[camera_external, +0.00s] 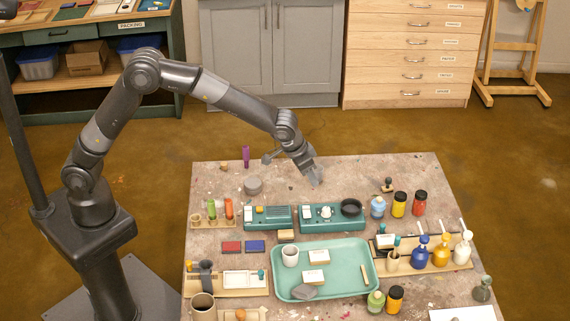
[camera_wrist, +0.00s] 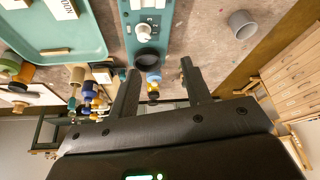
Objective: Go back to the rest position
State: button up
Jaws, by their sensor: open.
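My gripper (camera_external: 315,178) hangs over the far part of the speckled table (camera_external: 215,173), behind the green device with a white knob (camera_external: 324,213). Its two dark fingers (camera_wrist: 160,66) are spread apart in the wrist view, with nothing held between them. Past the fingers, the wrist view shows the same device's panel (camera_wrist: 128,40) and the black round dish (camera_wrist: 148,58) at its end. My arm reaches from its base at the left, bent at the elbow.
A green tray (camera_external: 336,287) with a white cup (camera_external: 290,256) lies at the front. Bottles and jars (camera_external: 399,204) stand at the right, with pump bottles (camera_external: 441,250) nearer the front. A grey cylinder (camera_external: 253,186) and a purple upright piece (camera_external: 246,157) stand left of my gripper.

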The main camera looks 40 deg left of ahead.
jog(key=s+a+r+n, duration=0.1)
jog(key=a+r, duration=0.4)
jog(key=a, duration=0.5)
jog(key=s+a+r+n, duration=0.1)
jog(key=a+r, duration=0.5)
jog(key=a, duration=0.5)
jog(key=s+a+r+n, duration=0.1)
jog(key=a+r, duration=0.4)
jog(key=a, duration=0.5)
jog(key=s+a+n+t+y, duration=0.1)
jog(key=s+a+n+y, duration=0.1)
jog(key=s+a, duration=1.7)
jog(key=shift+s+a+f, duration=0.15)
jog(key=shift+s+f, duration=0.1)
jog(key=shift+s, duration=0.45)
